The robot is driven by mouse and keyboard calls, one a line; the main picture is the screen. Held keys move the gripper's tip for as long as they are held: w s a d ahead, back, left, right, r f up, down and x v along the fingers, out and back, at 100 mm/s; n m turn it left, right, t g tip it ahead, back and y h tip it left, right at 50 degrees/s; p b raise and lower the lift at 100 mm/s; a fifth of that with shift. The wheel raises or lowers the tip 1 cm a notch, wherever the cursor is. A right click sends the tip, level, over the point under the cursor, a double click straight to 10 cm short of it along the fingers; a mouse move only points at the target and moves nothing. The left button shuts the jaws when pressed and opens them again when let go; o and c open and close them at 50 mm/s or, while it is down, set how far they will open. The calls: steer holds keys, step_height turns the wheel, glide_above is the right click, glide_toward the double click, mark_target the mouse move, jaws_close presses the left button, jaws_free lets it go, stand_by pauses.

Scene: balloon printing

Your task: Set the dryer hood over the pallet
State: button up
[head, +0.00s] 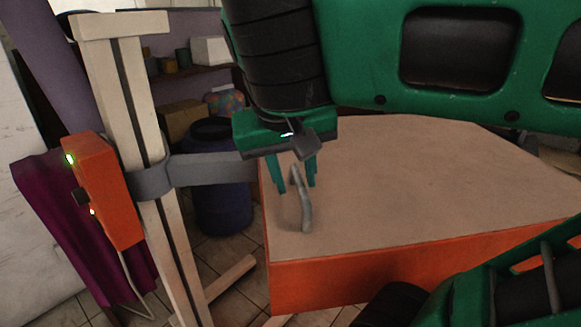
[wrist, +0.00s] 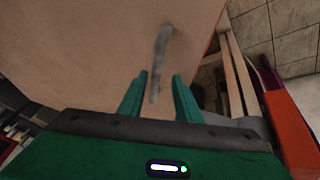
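The dryer hood (head: 400,180) is a wide box with a beige top and orange sides. It fills the middle and right of the head view, and its top (wrist: 75,50) fills much of the wrist view. A grey curved handle (head: 305,213) rises from its top near the left edge. My gripper (head: 297,187) points down at this handle. In the wrist view the handle (wrist: 161,48) runs between my fingers (wrist: 159,78), with gaps showing on both sides, so the gripper is open. I cannot make out the pallet in either view.
A pale upright post (head: 126,100) stands left of the hood, with a grey bracket (head: 212,169) reaching toward it. An orange control box (head: 105,190) with lit lamps is on the post. A dark blue barrel (head: 222,205) and shelves (head: 185,82) stand behind.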

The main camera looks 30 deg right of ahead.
steer(key=v, duration=1)
steer(key=shift+a+r, duration=0.25)
